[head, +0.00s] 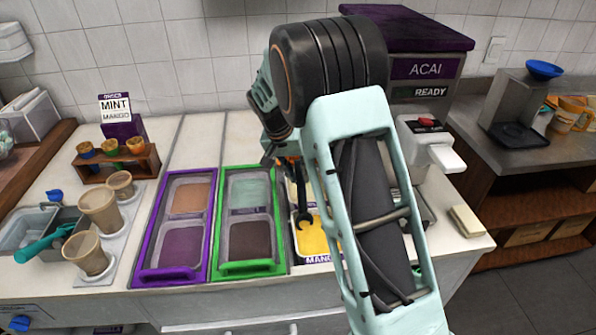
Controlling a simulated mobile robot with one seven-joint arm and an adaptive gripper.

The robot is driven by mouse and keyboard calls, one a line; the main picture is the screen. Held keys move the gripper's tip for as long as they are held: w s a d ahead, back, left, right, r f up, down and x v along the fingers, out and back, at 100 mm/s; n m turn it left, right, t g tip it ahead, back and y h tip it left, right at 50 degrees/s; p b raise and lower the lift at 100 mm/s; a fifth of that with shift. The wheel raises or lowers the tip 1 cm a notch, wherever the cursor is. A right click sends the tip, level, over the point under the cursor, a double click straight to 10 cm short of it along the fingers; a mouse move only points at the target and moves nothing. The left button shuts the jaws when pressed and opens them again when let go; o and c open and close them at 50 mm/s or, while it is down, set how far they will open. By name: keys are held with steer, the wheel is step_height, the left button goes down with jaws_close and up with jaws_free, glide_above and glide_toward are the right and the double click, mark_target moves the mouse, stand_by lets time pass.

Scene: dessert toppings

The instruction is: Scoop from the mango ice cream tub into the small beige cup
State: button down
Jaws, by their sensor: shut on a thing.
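The mango tub (314,240) holds yellow ice cream, and a cut-off label starting "MANG" is on its front. My arm covers its right side. My gripper (283,157) is above and behind this tub, partly hidden by my arm. It is shut on a dark scoop (304,205) with an orange part near the jaws. The scoop points down, its end over or at the yellow ice cream; I cannot tell whether it touches. The small beige cup (121,184) stands upright on the left of the counter, behind two larger beige cups (99,213) (86,254).
A purple-framed tub pair (146,238) and a green-framed pair (222,236) lie between the cups and mango tub. A teal scoop (42,246) rests by the sink at left. A wooden rack (113,166) holds small cups. An ACAI machine (425,70) stands at the back right.

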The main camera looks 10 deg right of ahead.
steer(key=shift+s+f, duration=0.15)
steer(key=shift+f, duration=0.35)
steer(key=shift+s+b, duration=1)
steer(key=shift+s, duration=2.8)
step_height(320, 180, up, 10)
steer(key=g+p, duration=0.3)
steer(key=p, duration=1)
glide_above(299, 198)
steer(key=shift+h, duration=0.3)
